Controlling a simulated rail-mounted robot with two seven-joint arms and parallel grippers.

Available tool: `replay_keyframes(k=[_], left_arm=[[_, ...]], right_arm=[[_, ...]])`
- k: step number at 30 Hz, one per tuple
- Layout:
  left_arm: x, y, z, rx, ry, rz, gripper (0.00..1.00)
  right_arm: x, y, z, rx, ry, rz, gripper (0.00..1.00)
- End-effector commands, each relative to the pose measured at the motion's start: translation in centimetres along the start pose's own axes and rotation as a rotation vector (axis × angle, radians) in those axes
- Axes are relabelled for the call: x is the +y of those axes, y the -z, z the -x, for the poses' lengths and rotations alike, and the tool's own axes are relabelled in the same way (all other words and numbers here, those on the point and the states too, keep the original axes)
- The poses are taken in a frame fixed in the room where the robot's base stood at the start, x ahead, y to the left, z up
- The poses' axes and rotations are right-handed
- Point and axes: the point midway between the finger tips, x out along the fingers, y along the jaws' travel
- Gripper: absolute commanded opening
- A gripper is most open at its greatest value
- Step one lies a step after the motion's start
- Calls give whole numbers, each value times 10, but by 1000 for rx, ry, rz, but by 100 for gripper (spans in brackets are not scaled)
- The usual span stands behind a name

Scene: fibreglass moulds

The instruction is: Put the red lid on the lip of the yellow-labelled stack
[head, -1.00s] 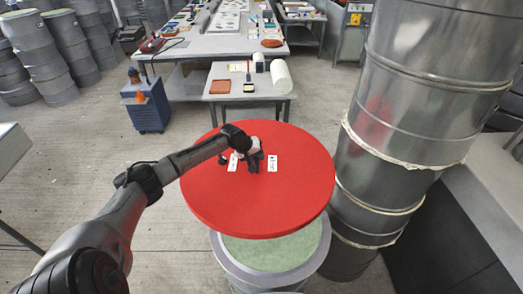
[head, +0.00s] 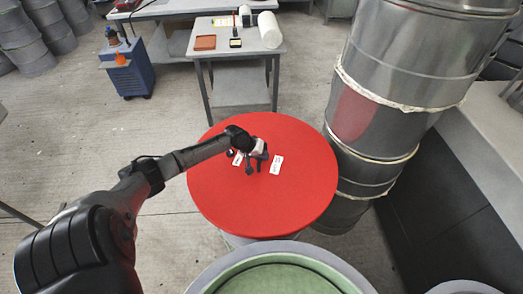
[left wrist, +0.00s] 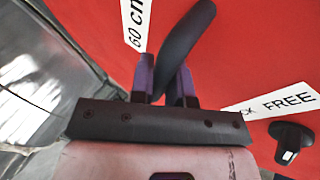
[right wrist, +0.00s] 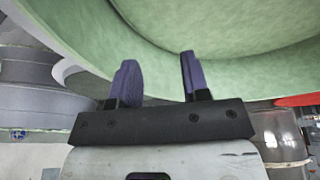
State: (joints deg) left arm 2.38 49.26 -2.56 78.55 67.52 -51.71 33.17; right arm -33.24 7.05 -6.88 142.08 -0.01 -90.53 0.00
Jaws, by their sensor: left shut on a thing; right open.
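The red lid (head: 290,205) is a large flat disc with white labels and a dark handle (left wrist: 186,35). My left gripper (head: 254,158) is over the lid's middle and shut on this handle; the left wrist view shows its fingers (left wrist: 165,72) on either side of it. In the head view a green-lined round mould (head: 275,278) is nearer than the lid, at the bottom edge, its top uncovered. My right gripper (right wrist: 158,65) is open and empty, in front of a pale green curved wall (right wrist: 75,35) in its wrist view. No yellow label is visible.
A tall grey stack of drums (head: 385,95) leans in the view just right of the lid. A small table (head: 228,55) with tools and a blue cabinet (head: 128,66) stand behind. Bare concrete floor lies left of the lid.

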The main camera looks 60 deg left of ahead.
Motion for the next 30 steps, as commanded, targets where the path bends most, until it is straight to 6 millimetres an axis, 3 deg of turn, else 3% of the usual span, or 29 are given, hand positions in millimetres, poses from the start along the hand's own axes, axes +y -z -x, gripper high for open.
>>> replay_keyframes(k=[14,30], left_arm=[[-6,-4,-11,2,-5,-6,0],[-27,-14,-44,2,-4,-6,0]], right_arm=[[-2,-4,-14,1,2,-3,43],[-4,-18,-59,1,4,-5,43]])
